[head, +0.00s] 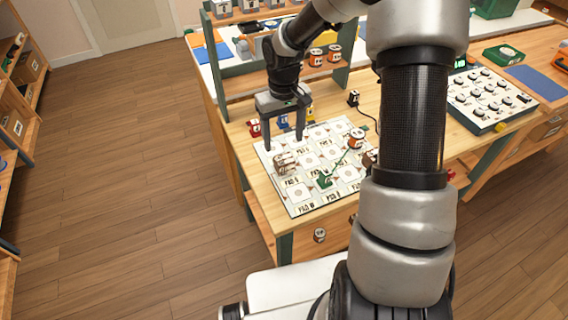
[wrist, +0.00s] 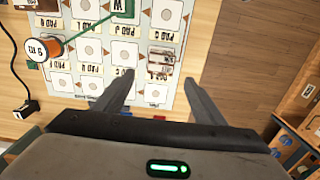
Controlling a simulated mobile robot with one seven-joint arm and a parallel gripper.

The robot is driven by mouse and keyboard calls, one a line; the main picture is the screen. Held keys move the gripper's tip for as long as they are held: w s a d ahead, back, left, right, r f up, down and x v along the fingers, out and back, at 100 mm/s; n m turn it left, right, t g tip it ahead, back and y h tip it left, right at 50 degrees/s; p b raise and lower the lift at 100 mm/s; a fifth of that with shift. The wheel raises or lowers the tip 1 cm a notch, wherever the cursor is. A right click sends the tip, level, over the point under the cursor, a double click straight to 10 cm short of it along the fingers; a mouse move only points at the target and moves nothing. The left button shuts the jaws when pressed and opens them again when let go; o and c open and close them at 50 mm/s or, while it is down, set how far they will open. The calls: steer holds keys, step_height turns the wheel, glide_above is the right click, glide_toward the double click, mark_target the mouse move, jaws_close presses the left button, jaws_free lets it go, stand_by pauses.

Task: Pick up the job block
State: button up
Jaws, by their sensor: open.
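A small metallic, brownish block (head: 285,163) lies on the white pad sheet on the table, near the sheet's left side; no readable label shows that it is the job block. In the wrist view the block (wrist: 159,63) lies just beyond my fingertips, between their lines. My gripper (head: 289,134) points down above the sheet, behind the block in the head view. In the wrist view my gripper (wrist: 159,80) has its two fingers spread wide, with nothing between them. The block seems apart from both fingers.
A green block (head: 323,181) marked W and an orange-and-white spool (head: 356,138) stand on the pad sheet (head: 300,208), with a green cord between them. A small black block (wrist: 27,109) with a cable lies beside the sheet. Red and blue pieces stand behind it. My arm hides the sheet's right side.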

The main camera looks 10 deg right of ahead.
mark_target(284, 159)
step_height(284, 159, down, 4)
steer(key=shift+f, duration=0.2)
steer(key=f, duration=0.2)
steer(key=s+f, duration=0.1)
steer(key=f, duration=0.1)
steer(key=shift+f+b, duration=0.1)
steer(key=shift+b, duration=0.2)
steer(key=shift+w+f, duration=0.15)
steer(key=shift+f, duration=0.35)
steer(key=c, duration=1.2)
